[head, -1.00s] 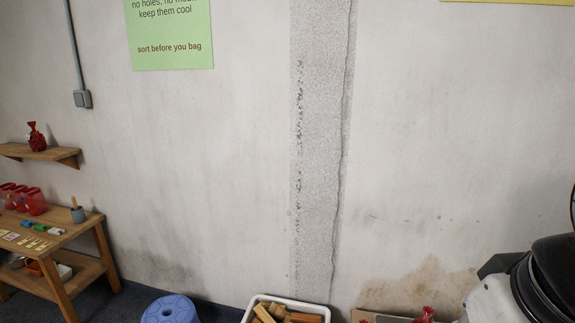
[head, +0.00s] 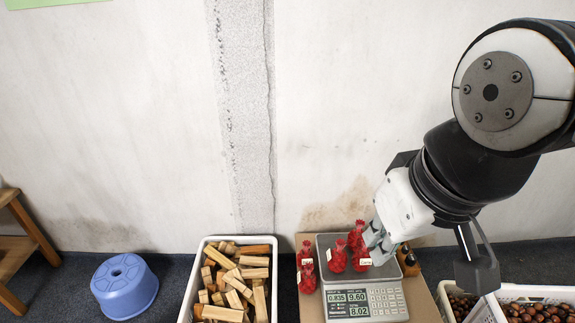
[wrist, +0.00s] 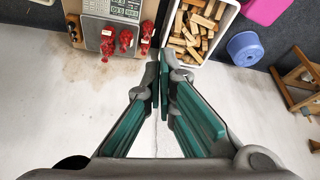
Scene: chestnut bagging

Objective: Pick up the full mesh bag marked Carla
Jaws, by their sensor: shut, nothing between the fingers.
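Several small red mesh bags with pale tags stand at the scale in the head view. Some, such as one red bag (head: 337,256), are on the scale's plate (head: 325,243); others, such as a red bag (head: 307,277), are at its left edge. The tag writing is too small to read, so I cannot tell which is Carla's. My gripper (head: 376,242) is shut and empty, close to the right-hand bag (head: 361,258); contact is unclear. In the wrist view, my gripper's fingers (wrist: 163,78) meet, with red bags (wrist: 125,40) beyond them, apart from the tips.
The scale's display (head: 366,304) is lit. A white crate of wood pieces (head: 188,300) stands left of the scale. A blue stool (head: 125,284) is farther left. Crates of chestnuts (head: 540,311) are at right. The wall (head: 130,120) rises close behind.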

